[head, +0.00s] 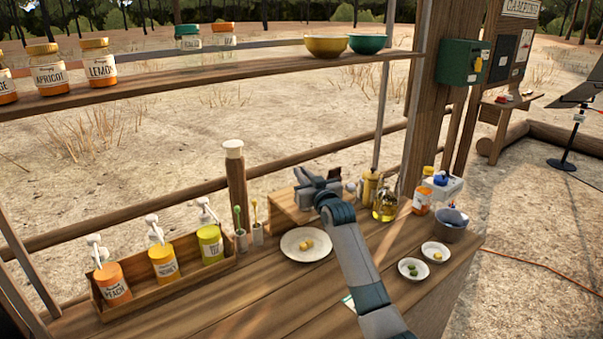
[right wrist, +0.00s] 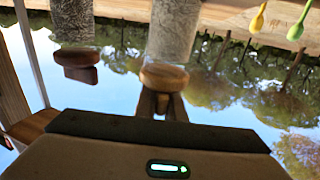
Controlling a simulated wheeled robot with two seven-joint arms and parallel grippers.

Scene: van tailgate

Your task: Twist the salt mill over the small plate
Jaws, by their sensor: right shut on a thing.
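My right gripper (head: 322,182) is above and behind the plate, over a wooden box (head: 285,208). It is shut on the salt mill, mostly hidden in the head view. In the right wrist view, which is upside down, a mill (right wrist: 170,45) with a clear, grainy body and round wooden knob is in front of the gripper. A similar mill (right wrist: 72,30) stands to its left. The finger contact is unclear. My left gripper is not in view.
Sauce bottles stand in a wooden tray (head: 165,287) at left. An oil jar (head: 386,205), an orange-labelled bottle (head: 422,204) and a grey-blue bowl (head: 452,228) are at right. Two small dishes (head: 413,268) (head: 435,252) are in front of them. A shelf (head: 200,74) crosses above.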

